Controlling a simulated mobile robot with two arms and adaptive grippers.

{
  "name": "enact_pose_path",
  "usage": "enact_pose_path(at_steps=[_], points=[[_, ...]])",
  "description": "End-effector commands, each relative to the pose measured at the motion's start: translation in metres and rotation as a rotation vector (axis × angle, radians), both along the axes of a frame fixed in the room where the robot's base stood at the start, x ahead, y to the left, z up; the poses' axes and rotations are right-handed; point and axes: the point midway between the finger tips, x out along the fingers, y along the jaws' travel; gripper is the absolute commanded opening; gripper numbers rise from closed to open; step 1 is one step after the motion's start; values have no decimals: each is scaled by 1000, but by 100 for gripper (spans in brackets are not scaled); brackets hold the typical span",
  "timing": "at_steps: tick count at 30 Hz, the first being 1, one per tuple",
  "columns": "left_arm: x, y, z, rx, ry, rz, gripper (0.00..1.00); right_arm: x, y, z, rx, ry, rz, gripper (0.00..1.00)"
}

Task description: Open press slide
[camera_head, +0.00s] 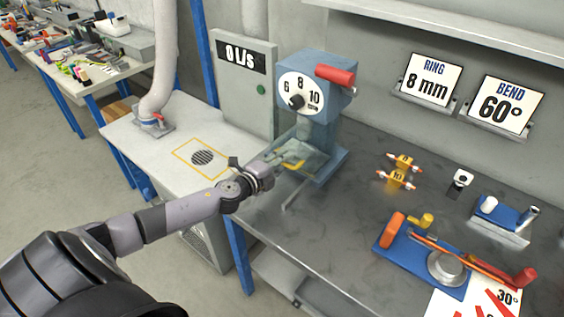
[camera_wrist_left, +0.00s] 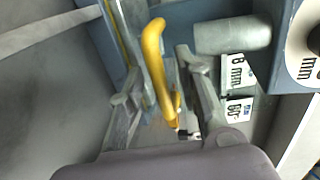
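The blue press (camera_head: 318,110) stands on the grey workbench, with a white dial marked 6, 8, 10 and a red lever (camera_head: 335,76) on top. A clear slide or guard (camera_head: 312,158) sits low on its front, with a yellow handle (camera_head: 293,165). My left gripper (camera_head: 274,160) reaches in from the left, at the handle. In the left wrist view the yellow handle (camera_wrist_left: 152,62) lies between the two fingers of my left gripper (camera_wrist_left: 160,85). The fingers are apart, with gaps visible beside the handle. My right gripper is not in view.
Several orange-and-yellow fittings (camera_head: 397,180) lie right of the press. A blue bending tool (camera_head: 400,250) is at the front right. A grey panel reading "0 l/s" (camera_head: 243,85) and a white hose (camera_head: 160,65) stand left. Signs (camera_head: 430,80) hang on the wall.

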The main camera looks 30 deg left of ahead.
Motion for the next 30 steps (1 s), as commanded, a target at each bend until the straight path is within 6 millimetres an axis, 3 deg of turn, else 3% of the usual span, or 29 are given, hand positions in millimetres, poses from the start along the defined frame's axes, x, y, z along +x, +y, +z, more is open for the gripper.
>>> enact_pose_path(at_steps=[3, 17, 30], points=[[0, 0, 0, 0, 0, 0, 31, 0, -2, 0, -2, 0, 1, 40], [0, 0, 0, 0, 0, 0, 1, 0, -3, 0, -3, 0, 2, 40], [-1, 0, -1, 0, 1, 0, 0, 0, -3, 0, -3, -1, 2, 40]])
